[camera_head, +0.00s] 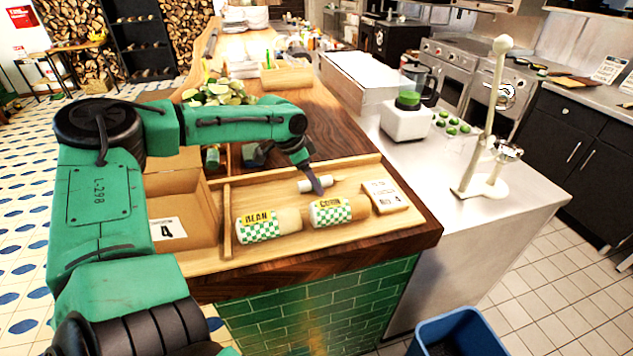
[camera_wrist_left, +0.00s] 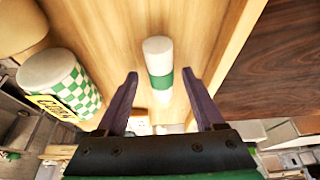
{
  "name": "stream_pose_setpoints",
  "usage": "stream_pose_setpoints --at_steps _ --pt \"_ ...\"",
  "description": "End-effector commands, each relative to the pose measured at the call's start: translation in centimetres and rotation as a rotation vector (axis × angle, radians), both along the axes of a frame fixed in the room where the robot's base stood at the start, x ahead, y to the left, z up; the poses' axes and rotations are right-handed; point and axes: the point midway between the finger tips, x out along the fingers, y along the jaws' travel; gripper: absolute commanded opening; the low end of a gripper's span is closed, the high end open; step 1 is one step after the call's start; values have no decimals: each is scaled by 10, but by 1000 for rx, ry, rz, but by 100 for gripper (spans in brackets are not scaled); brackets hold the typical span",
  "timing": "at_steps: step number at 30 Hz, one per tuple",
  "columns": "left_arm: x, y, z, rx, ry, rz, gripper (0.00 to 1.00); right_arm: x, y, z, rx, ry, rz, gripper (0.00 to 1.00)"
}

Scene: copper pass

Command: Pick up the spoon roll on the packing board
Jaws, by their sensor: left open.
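The spoon roll (camera_head: 305,186), a small white roll with a green band, lies on the wooden packing board (camera_head: 272,192) behind the two wrapped rolls. It also shows in the left wrist view (camera_wrist_left: 159,55), upright in the picture. My left gripper (camera_head: 318,185) is open above it, with a dark purple finger on each side. In the left wrist view the fingertips (camera_wrist_left: 159,74) are apart, with visible gaps to the roll. In the head view a finger hides part of the roll. My right gripper is not in view.
Checkered rolls labelled BEAN (camera_head: 268,225) and CORN (camera_head: 336,211) lie along the board's front. A small pale labelled block (camera_head: 386,196) is at its right. A cardboard box (camera_head: 178,208) marked 4 stands left. A raised wooden rim edges the board.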

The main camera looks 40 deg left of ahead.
Motion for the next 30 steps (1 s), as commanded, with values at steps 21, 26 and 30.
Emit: stream_pose_setpoints --at_steps 21,26,30 --pt "1 0 8 0 -2 0 0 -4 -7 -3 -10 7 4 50" --pt "1 0 40 1 -8 1 0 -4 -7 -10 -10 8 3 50" --pt "1 0 92 2 -8 0 0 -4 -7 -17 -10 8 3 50"
